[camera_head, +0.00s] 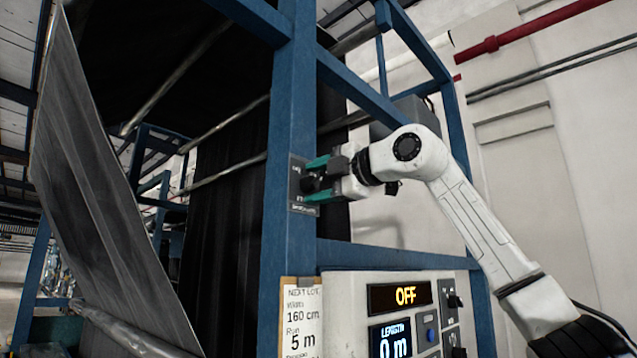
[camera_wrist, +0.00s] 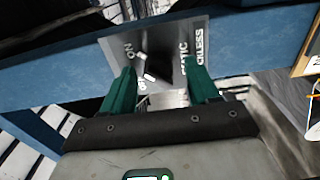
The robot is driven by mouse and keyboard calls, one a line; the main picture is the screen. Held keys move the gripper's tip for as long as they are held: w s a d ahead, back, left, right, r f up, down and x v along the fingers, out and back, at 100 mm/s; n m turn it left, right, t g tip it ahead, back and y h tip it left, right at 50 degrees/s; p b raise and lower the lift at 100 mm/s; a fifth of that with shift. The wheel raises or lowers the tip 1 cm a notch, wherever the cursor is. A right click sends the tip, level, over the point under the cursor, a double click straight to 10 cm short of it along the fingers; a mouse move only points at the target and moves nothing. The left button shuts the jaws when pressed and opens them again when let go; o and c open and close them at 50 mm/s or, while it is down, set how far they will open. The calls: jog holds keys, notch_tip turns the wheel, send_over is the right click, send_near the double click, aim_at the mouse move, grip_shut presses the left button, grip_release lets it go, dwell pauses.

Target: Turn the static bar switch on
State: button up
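The static bar switch is a black knob (camera_head: 311,184) on a small dark grey plate (camera_head: 297,207) fixed to a blue upright post. In the wrist view the plate (camera_wrist: 172,42) carries the words ON and STATIC, partly covered. The knob (camera_wrist: 142,67) shows there as a dark shape with white marks, near the left finger. My gripper (camera_head: 313,181) is at the plate, its green fingers apart above and below the knob. In the wrist view my gripper (camera_wrist: 160,68) shows a clear gap between the fingers. I cannot tell whether a finger touches the knob.
A blue frame (camera_head: 283,130) surrounds dark hanging sheet material (camera_head: 225,220). A red pipe (camera_head: 520,35) runs along the wall.

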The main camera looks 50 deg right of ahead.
jog(key=s+b, duration=0.3)
jog(key=s, duration=0.7)
jog(key=shift+s+d+b, duration=0.2)
jog(key=shift+s+b, duration=0.1)
jog(key=shift+s, duration=0.1)
